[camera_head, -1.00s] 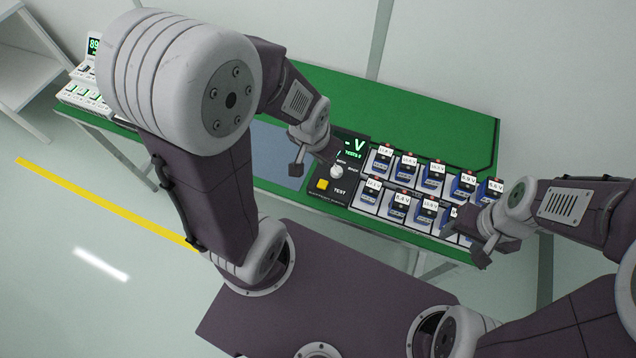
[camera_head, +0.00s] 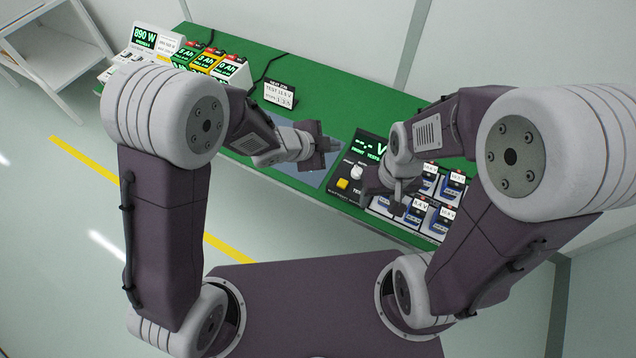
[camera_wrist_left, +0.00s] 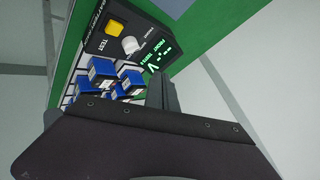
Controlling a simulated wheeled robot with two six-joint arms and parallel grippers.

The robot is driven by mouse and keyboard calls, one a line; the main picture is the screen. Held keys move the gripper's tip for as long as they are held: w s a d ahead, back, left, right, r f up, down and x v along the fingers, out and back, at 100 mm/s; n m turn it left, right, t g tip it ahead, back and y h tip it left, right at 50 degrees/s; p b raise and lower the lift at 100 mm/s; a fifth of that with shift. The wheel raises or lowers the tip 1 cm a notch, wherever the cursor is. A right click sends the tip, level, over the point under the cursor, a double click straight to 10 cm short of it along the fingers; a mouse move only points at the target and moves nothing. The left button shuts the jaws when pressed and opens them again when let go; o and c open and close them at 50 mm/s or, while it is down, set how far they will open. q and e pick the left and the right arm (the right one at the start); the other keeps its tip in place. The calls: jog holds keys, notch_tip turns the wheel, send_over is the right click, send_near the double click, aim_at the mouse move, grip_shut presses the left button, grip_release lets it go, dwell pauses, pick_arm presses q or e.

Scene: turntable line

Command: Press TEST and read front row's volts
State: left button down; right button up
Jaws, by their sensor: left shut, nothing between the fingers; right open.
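The black tester (camera_head: 352,196) stands at the front of the green bench, with a yellow TEST button (camera_head: 342,183), a white knob (camera_head: 357,172) and a green-lit display (camera_head: 366,148). In the left wrist view the display (camera_wrist_left: 160,60) shows dashes and V, with FRONT and TESTS below. The button (camera_wrist_left: 114,27) and knob (camera_wrist_left: 130,45) are uncovered there. My left gripper (camera_head: 334,147) is shut and empty, above the mat left of the display. My right gripper (camera_head: 383,198) is open, right of the knob, over the batteries' left end. Blue batteries with voltage cards (camera_head: 416,214) stand in rows, partly hidden by my right arm.
A blue-grey mat (camera_head: 305,178) lies left of the tester. A small black-and-white TEST card (camera_head: 280,95) stands behind it. Green and yellow packs (camera_head: 208,62) and a white device reading 890 W (camera_head: 145,38) stand at the far left. The green bench behind the tester is clear.

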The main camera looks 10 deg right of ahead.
aim_at(340, 184)
pick_arm(q)
jog(key=shift+m+g, duration=0.3)
jog(key=shift+g, duration=0.2)
jog(key=s+d+f, duration=0.2)
jog(key=shift+s+d, duration=0.3)
jog(key=shift+s, duration=0.05)
jog(key=shift+f, duration=0.1)
notch_tip(340, 184, down, 9)
jog(key=b, duration=0.8)
jog(key=shift+b, duration=0.35)
dwell(0.8)
jog(key=shift+f, duration=0.25)
